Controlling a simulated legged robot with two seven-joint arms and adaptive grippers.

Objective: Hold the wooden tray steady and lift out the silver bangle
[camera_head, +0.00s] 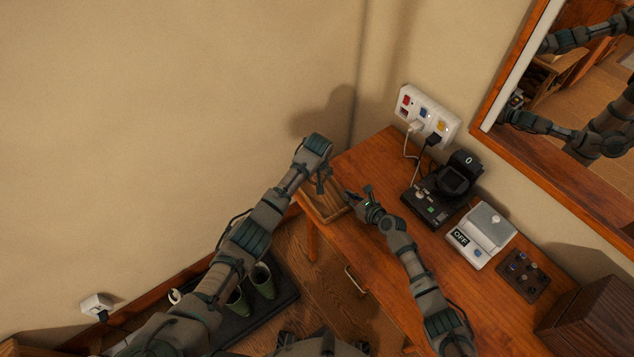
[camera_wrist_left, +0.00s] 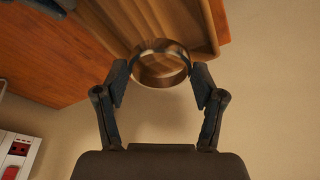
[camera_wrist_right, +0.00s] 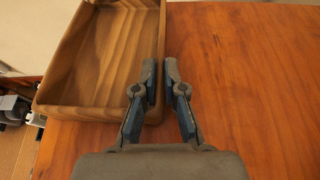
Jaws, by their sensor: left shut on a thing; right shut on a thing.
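The wooden tray (camera_head: 318,211) sits at the left end of the desk; it shows from close up in the right wrist view (camera_wrist_right: 100,60) and partly in the left wrist view (camera_wrist_left: 190,22). My right gripper (camera_head: 352,197) is shut on the tray's side wall, with the wall between its fingertips (camera_wrist_right: 165,85). The silver bangle (camera_wrist_left: 160,79) is a shiny ring between the fingers of my left gripper (camera_wrist_left: 160,80), which is shut on it. The bangle overlaps the tray's edge in that view; its exact height over the tray is unclear. The head view does not show the bangle clearly.
The wooden desk (camera_head: 385,175) holds a black watch stand (camera_head: 440,195), a grey OFF box (camera_head: 482,235) and a dark button panel (camera_head: 522,275) to the right. A power strip (camera_head: 428,116) is on the wall. Green boots (camera_head: 262,280) stand on the floor at left.

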